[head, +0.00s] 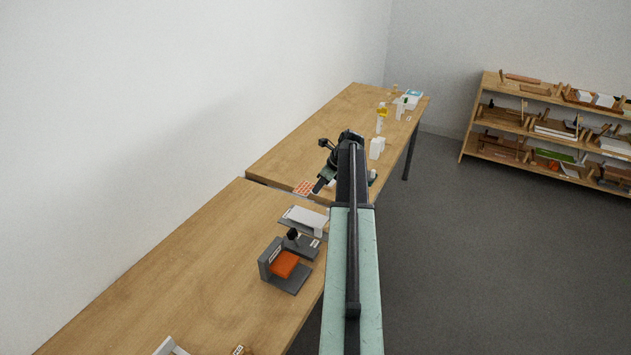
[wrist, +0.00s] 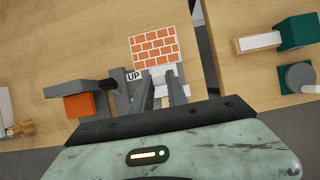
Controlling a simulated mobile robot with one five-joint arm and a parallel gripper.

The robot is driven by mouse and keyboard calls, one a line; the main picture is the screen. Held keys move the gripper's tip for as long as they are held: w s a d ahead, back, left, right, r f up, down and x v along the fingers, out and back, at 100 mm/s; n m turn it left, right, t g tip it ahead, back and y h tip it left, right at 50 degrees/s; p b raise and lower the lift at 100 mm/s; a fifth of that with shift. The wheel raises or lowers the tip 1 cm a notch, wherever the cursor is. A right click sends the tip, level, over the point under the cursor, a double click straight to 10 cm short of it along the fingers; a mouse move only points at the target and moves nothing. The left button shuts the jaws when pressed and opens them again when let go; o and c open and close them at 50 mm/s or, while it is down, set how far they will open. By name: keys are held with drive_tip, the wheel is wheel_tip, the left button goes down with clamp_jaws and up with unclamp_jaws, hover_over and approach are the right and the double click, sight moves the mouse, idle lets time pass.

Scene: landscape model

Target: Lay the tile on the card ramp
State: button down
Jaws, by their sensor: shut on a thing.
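The tile (wrist: 154,47) has an orange-red brick pattern with pale joints. It shows in front of my fingertips in the wrist view, and also left of my gripper in the head view (head: 304,188). My gripper (wrist: 163,86) is shut on the tile at its near side; the exact contact is hard to see. The card ramp (head: 305,217) is white on a grey base near the right edge of the near table. In the wrist view it is mostly hidden behind the tile and fingers. A grey part beside it carries an "UP" label (wrist: 133,76).
A grey stand with an orange block (head: 284,264) stands close to the ramp. A narrow gap separates the near table from the far table (head: 340,110). Green and white items (wrist: 292,35) lie on the far table. The near table's wall side is clear.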

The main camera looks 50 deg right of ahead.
wheel_tip(320, 180, down, 13)
drive_tip(key=b, duration=1.3)
drive_tip(key=shift+f+b, duration=0.5)
drive_tip(key=shift+f, duration=0.05)
idle(2.3)
drive_tip(key=c, duration=1.2)
unclamp_jaws()
drive_tip(key=shift+c, duration=0.2)
drive_tip(key=shift+s+r, duration=0.1)
drive_tip(key=p+v, duration=0.6)
drive_tip(key=shift+s+r, duration=0.25)
drive_tip(key=shift+r, duration=0.15)
